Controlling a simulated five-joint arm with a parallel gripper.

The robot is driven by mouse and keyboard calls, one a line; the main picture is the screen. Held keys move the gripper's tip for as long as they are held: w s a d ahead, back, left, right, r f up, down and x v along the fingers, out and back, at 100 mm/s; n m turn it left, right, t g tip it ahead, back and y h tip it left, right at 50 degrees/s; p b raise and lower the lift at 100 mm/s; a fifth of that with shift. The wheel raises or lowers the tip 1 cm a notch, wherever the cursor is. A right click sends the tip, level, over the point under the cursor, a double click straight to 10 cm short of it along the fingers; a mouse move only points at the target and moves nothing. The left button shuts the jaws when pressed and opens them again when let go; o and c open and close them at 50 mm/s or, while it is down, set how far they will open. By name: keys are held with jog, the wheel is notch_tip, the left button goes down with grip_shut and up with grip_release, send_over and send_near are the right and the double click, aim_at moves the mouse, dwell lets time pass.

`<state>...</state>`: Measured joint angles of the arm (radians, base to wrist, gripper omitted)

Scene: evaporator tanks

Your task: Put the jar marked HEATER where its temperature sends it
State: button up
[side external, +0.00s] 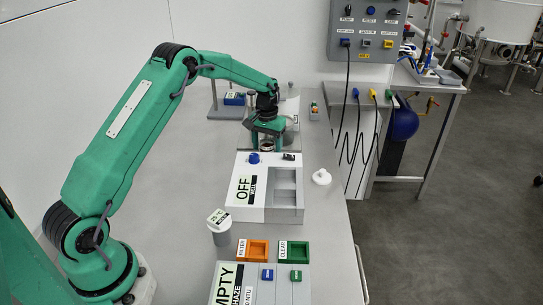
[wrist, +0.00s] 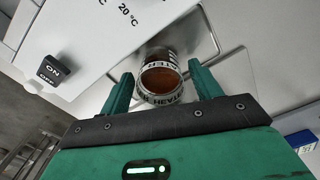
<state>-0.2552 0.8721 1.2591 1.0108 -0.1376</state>
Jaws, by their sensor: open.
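The jar marked HEATER (wrist: 162,78) shows in the wrist view with amber-brown contents and a pale band of dark letters. It stands between the green fingers of my gripper (wrist: 160,72). The fingers are open, with a gap visible on the left; contact on the right is hard to judge. In the side external view my gripper (side external: 267,134) points down behind the white-and-grey box reading OFF (side external: 246,188), and it hides most of the jar. A grey post (side external: 220,234) carries a round display reading 25 °C (side external: 218,217).
An orange FILTER tray (side external: 253,250) and a green CLEAR tray (side external: 294,252) lie in front, both empty. Nearer is a meter reading EMPTY (side external: 226,284). A white knobbed lid (side external: 321,177) lies to the right. A panel marked 20 °C (wrist: 100,30) has an ON/OFF switch (wrist: 54,70).

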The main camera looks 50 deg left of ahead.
notch_tip(320, 180, up, 11)
dwell(0.5)
jog(key=shift+r, duration=0.1)
dwell(0.4)
jog(key=s+d+r+m+t, duration=0.1)
jog(key=s+d+r, duration=0.4)
jog(key=s+r, duration=0.25)
jog(key=s+d+r+m+t, duration=0.1)
jog(key=s+d+r+t, duration=0.1)
jog(key=s+d+r, duration=0.35)
jog(key=s+d+f+m+t, duration=0.1)
jog(key=s+d, duration=0.1)
jog(key=s, duration=0.8)
jog(key=s+d+f+m+t, duration=0.1)
jog(key=s+d, duration=0.1)
jog(key=s, duration=0.9)
jog(key=shift+m+t, duration=0.3)
